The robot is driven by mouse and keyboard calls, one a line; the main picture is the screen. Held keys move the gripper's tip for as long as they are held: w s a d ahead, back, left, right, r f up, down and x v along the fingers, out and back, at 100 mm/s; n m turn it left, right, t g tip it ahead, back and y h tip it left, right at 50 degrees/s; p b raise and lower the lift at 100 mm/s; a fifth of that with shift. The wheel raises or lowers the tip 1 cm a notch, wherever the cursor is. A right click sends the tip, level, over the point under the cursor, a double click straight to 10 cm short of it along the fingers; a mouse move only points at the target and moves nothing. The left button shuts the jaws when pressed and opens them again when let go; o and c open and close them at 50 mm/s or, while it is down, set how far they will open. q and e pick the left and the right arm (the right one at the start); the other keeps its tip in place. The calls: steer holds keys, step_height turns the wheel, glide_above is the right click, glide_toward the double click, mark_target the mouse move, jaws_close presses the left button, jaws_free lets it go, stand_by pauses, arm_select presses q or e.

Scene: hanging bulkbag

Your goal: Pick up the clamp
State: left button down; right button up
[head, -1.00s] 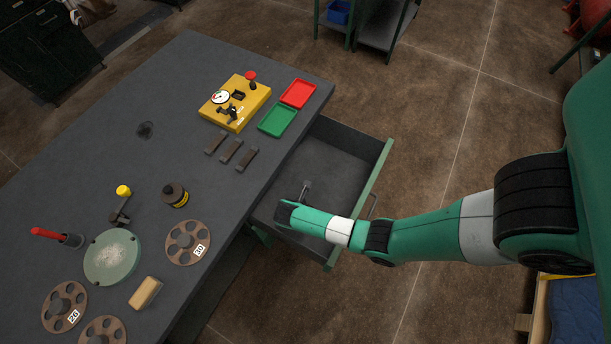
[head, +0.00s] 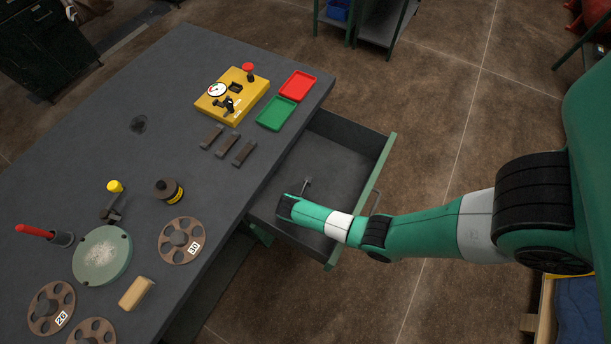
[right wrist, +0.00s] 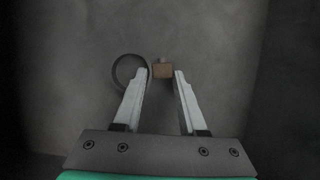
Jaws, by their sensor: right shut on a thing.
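In the right wrist view the clamp shows as a dark ring (right wrist: 117,72) with a small brown block (right wrist: 162,71) at its right. The block sits between the tips of my right gripper (right wrist: 164,74), which is shut on it; the left finger covers part of the ring's right side. In the head view my right arm reaches into the open drawer (head: 335,160) from the right, and its wrist hides the gripper and clamp. A small grey piece (head: 306,186) shows just beyond the wrist; I cannot tell what it is. My left gripper is not in view.
The drawer's green front (head: 362,200) and side walls surround my right wrist. On the dark bench are a yellow gauge block (head: 215,104), red tray (head: 298,86), green tray (head: 276,113), several dark bars, brown discs (head: 181,240) and a pale round plate (head: 102,255). The drawer's far part is empty.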

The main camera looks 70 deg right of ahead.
steer(key=shift+r, duration=0.1)
jaws_close()
step_height(320, 180, up, 10)
steer(key=p, duration=0.6)
stand_by(1.4)
